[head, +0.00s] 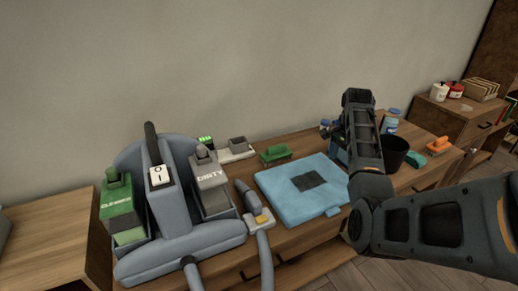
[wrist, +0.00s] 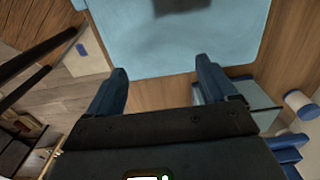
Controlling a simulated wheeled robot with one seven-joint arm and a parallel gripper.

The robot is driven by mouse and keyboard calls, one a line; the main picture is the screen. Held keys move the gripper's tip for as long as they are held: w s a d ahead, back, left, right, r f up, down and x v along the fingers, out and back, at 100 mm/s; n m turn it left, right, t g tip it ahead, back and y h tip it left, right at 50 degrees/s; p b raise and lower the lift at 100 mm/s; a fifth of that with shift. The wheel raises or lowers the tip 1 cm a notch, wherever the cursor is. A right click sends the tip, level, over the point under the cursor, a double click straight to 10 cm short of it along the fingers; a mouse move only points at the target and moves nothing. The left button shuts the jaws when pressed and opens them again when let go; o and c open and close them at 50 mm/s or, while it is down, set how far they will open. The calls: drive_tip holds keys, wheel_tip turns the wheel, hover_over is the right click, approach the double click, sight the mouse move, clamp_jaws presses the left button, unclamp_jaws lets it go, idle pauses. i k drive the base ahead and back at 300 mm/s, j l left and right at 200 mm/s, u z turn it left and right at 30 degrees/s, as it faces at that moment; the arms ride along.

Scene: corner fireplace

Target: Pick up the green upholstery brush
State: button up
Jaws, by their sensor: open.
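A green brush-like piece (head: 276,154) lies on the wooden cabinet top, just behind the back left corner of the light blue cushion (head: 275,187). A smaller teal-green piece (head: 415,160) lies at the right, beside the black cup; I cannot tell its exact kind. My gripper (wrist: 162,73) is open and empty in the wrist view, its blue fingers apart near the edge of the light blue cushion (wrist: 120,50). No green brush shows in the wrist view. In the head view my arm reaches in from the right and hides part of the cabinet top.
A grey-blue cleaning machine (head: 175,240) with a green tank (head: 117,205) and a "DIRTY" tank (head: 211,180) stands at the left. A hose nozzle (head: 255,203) lies beside it. A black cup (head: 393,153), a blue-capped bottle (head: 391,122) and an orange brush (head: 438,146) are at the right.

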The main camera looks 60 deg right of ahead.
sight(277, 153)
drive_tip(key=i, duration=0.85)
